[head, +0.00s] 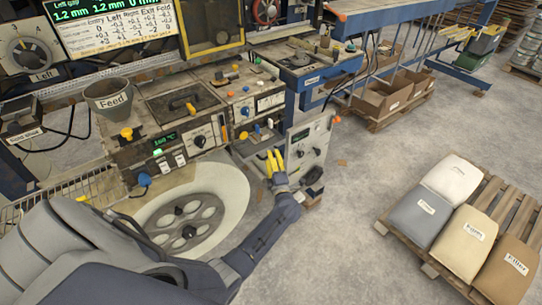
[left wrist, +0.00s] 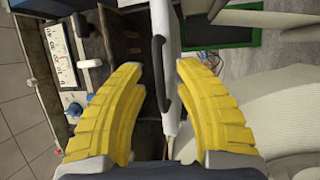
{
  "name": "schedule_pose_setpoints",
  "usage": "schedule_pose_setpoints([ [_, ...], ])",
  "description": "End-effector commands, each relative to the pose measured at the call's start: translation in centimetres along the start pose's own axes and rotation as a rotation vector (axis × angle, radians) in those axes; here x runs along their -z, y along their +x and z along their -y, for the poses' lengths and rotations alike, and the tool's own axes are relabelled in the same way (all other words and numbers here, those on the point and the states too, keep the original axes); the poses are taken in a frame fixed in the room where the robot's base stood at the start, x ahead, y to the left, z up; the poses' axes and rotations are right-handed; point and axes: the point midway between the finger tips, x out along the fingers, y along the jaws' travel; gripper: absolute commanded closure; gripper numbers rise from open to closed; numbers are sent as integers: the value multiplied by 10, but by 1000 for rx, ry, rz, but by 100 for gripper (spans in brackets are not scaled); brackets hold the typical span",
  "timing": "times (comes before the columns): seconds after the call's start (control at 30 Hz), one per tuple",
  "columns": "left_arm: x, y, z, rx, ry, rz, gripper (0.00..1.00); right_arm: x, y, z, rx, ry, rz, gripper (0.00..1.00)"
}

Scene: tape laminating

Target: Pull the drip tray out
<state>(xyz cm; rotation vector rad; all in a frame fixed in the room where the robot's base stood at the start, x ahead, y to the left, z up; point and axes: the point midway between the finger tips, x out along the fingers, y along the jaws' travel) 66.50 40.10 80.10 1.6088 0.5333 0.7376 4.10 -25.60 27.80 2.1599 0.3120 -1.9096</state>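The drip tray appears to be the pale-fronted, dark-inside box below the control panels, beside my left gripper (head: 274,160) in the head view. In the left wrist view its pale front (left wrist: 170,28) carries a black bar handle (left wrist: 160,75). The yellow fingers of my left gripper (left wrist: 157,72) are spread apart, one on each side of this handle in the picture. I cannot tell whether either finger touches it. In the head view the gripper and wrist hide much of the tray front. My right gripper is not in view.
A grey control box (head: 308,145) with a dial stands just right of my left gripper. A large pale round reel (head: 190,222) lies left of my forearm. A pallet with several sacks (head: 435,215) is at the right. Open concrete floor (head: 345,235) lies between.

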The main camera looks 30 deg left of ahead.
Motion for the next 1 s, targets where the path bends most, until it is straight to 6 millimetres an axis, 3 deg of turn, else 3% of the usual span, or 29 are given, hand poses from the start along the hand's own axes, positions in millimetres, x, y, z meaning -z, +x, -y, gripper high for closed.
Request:
schedule_pose_setpoints([
  [0.2, 0, 13, 0, 0, 1, 0, 68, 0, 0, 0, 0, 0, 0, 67],
  [0.6, 0, 15, 0, 1, 0, 0, 67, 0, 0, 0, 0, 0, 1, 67],
  [0.9, 0, 15, 0, 1, 0, 0, 100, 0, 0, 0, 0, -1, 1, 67],
  [1.0, 0, 15, 0, 1, 0, 0, 100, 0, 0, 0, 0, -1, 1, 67],
])
